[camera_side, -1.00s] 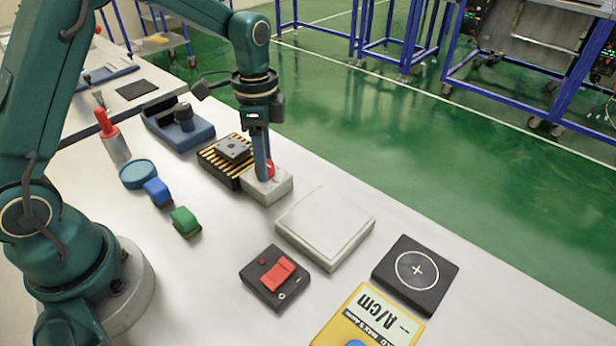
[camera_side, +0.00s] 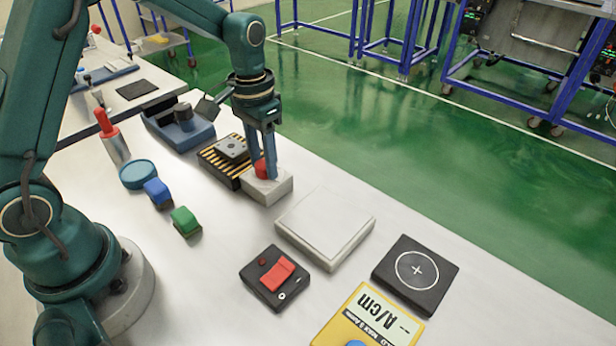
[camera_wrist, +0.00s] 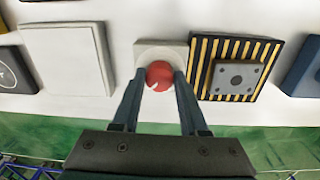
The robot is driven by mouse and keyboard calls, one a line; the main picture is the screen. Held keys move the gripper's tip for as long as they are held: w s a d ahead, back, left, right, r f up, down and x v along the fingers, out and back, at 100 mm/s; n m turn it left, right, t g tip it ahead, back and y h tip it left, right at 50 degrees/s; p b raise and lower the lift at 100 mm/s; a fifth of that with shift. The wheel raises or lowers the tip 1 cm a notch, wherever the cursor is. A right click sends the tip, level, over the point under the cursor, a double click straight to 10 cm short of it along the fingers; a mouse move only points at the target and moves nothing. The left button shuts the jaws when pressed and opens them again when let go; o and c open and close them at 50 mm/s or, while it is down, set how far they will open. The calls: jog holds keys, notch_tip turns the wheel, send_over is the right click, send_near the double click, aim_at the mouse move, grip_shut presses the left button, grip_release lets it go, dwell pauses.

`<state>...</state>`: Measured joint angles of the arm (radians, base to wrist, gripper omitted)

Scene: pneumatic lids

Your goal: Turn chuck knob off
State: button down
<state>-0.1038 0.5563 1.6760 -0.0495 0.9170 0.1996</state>
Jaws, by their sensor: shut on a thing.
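The chuck knob (camera_side: 261,169) is a small red knob on a light grey block (camera_side: 268,190), in the middle of the side view. It also shows in the wrist view (camera_wrist: 159,75), with a pale notch at its lower left edge. My gripper (camera_side: 266,168) points down over the block, and its fingers stand on both sides of the red knob. In the wrist view my gripper (camera_wrist: 160,78) is shut on the knob, one finger at its left and one at its right. The fingers partly hide the knob in the side view.
A black-and-yellow striped plate (camera_side: 222,160) with a grey metal piece stands close behind the block. A white square pad (camera_side: 325,225) is in front. A black box with a red switch (camera_side: 275,277), a green block (camera_side: 186,221) and a blue block (camera_side: 158,193) stand nearby.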

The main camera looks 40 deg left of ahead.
aim_at(262, 163)
jog(key=n, duration=0.4)
jog(key=shift+n, duration=2.2)
jog(key=shift+c, duration=2.2)
grip_release()
jog(key=shift+s+r, duration=0.1)
jog(key=shift+r, duration=2.5)
